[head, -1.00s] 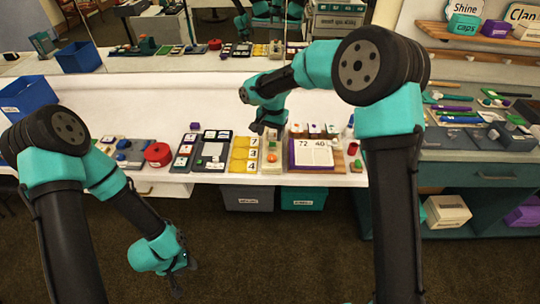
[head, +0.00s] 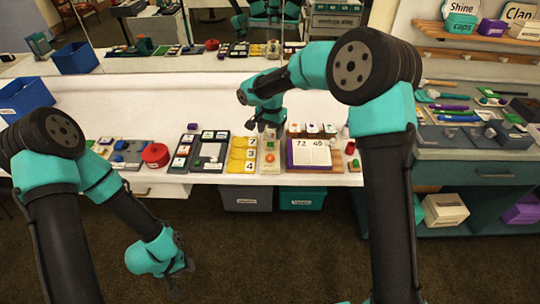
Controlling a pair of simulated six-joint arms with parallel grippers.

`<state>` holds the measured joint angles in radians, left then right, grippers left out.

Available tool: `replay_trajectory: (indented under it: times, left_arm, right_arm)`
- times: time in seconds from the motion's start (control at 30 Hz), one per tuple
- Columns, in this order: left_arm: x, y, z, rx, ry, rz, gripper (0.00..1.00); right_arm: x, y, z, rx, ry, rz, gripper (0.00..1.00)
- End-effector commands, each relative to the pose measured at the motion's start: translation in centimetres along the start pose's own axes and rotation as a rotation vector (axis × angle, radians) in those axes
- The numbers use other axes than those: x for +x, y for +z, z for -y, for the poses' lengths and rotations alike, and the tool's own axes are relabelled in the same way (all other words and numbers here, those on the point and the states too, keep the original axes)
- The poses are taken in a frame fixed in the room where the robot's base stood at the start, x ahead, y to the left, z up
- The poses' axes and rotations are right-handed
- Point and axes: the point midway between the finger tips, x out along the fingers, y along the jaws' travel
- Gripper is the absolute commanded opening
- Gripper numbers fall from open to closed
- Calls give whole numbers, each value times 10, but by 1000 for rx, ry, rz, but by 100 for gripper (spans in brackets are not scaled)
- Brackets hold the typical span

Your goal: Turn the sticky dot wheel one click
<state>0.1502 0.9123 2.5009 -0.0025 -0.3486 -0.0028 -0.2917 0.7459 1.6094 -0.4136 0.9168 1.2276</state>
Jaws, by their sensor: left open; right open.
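A narrow beige device (head: 269,163) stands at the front of the white counter, between the yellow number cards and the purple-edged board. It carries a small orange round part (head: 269,158); I cannot tell for sure that this is the sticky dot wheel. My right gripper (head: 266,129) is open just behind and above this device, fingers pointing down, apparently empty and not clearly touching it. The gripper hides part of the counter behind. My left gripper (head: 182,280) is open and empty, low in front of the counter over the floor.
Yellow number cards (head: 242,155) and black picture trays (head: 208,152) lie left of the device. A board reading 72 and 40 (head: 309,153) lies right, with small white dotted blocks behind. A red round container (head: 155,155) and blue bin (head: 22,98) are further left.

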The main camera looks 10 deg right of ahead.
Motion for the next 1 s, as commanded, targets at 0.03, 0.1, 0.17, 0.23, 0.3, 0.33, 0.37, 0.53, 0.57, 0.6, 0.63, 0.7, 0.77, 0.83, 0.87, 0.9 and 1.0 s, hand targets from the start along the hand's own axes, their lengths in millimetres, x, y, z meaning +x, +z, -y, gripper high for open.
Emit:
replay_trajectory:
  times: [0.03,0.1,0.17,0.23,0.3,0.33,0.37,0.53,0.57,0.6,0.63,0.7,0.77,0.83,0.87,0.9,1.0]
  left_arm:
    - [0,0,0,0,0,0,43]
    - [0,0,0,0,0,0,43]
    - [0,0,0,0,0,0,43]
    - [0,0,0,0,0,0,43]
    - [0,0,0,0,0,0,43]
    - [0,0,0,0,0,0,43]
    - [0,0,0,0,0,0,43]
    - [0,0,0,0,0,0,43]
    - [0,0,0,0,0,0,43]
    - [0,0,0,0,0,0,43]
    - [0,0,0,0,0,0,43]
    - [0,0,0,0,0,0,43]
    - [0,0,0,0,0,0,43]
    - [0,0,0,0,0,0,43]
    - [0,0,0,0,0,0,43]
    - [0,0,0,0,0,0,43]
    - [0,0,0,0,0,0,43]
  right_arm:
    - [11,0,-1,0,3,3,61]
    - [23,0,-1,0,3,3,61]
    - [33,0,-1,0,3,3,61]
    - [45,0,-1,-1,2,3,61]
    - [57,1,-1,0,3,3,61]
    - [62,1,-1,0,2,3,61]
    - [67,1,-1,0,3,3,61]
    - [95,0,-1,0,2,3,61]
    - [100,0,-1,0,2,3,61]
    - [105,0,-1,0,2,2,61]
    - [109,0,0,-1,2,2,61]
    - [116,0,0,-1,1,2,61]
    - [121,0,0,0,1,2,61]
    - [124,0,0,0,1,1,61]
    - [125,0,0,0,0,1,61]
    - [125,0,0,0,0,1,61]
    - [126,0,0,0,0,1,61]
